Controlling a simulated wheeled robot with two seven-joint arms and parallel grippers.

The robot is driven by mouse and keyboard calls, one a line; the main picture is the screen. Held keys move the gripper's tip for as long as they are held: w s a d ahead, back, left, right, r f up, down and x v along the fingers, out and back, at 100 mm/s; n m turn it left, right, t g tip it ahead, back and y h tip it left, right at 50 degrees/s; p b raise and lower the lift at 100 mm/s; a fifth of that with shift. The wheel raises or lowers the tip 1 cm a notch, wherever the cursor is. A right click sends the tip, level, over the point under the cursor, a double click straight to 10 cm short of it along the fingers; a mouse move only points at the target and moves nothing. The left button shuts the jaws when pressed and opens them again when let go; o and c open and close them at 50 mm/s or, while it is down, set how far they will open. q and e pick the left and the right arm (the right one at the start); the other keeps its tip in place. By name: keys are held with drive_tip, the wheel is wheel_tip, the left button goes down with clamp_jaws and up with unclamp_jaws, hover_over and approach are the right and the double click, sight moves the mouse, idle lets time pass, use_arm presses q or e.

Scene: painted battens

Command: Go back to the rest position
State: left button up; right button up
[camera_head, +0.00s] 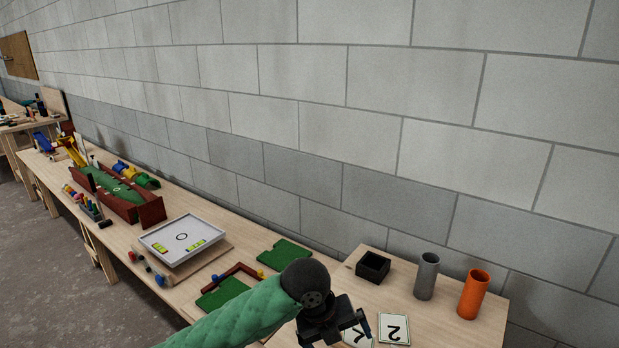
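My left arm, in a green quilted sleeve, comes in from the lower left. My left gripper (345,328) is black and hangs over the front of the near table, beside two white cards. One card (393,328) shows a "2"; the other (358,337) is partly covered by the gripper. The fingertips are small and partly hidden, so I cannot tell whether they are open or shut. No held object shows. My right gripper is not in view. No painted battens can be made out.
On the near table (440,335) stand a black open box (373,266), a grey cylinder (426,276) and an orange cylinder (473,294). Green boards (285,254), a white tray (183,240) and a red-walled green trough (120,193) lie leftward. A block wall (400,140) runs behind.

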use_arm(q)
drive_tip(key=s+a+f+n+t+y, duration=0.1)
drive_tip(key=s+a+f+n+y, duration=0.1)
drive_tip(key=s+a+f+n, duration=1.1)
drive_tip(key=s+a+f+n+t+y, duration=0.2)
drive_tip(key=s+a+f+n, duration=0.6)
drive_tip(key=a+n, duration=0.9)
drive_tip(key=w+d+f+n+g, duration=0.1)
drive_tip(key=d+f, duration=0.1)
drive_tip(key=f, duration=1)
drive_tip(key=w+d+f+n, duration=0.1)
drive_tip(key=d+f, duration=0.1)
drive_tip(key=f, duration=1)
drive_tip(key=s+f, duration=0.4)
drive_tip(key=f, duration=0.7)
drive_tip(key=s+f+g, duration=0.1)
drive_tip(key=s+f, duration=0.3)
drive_tip(key=f, duration=0.8)
drive_tip(key=shift+s+d+f, duration=0.15)
drive_tip(key=shift+s+f, duration=0.05)
drive_tip(key=shift+f, duration=0.1)
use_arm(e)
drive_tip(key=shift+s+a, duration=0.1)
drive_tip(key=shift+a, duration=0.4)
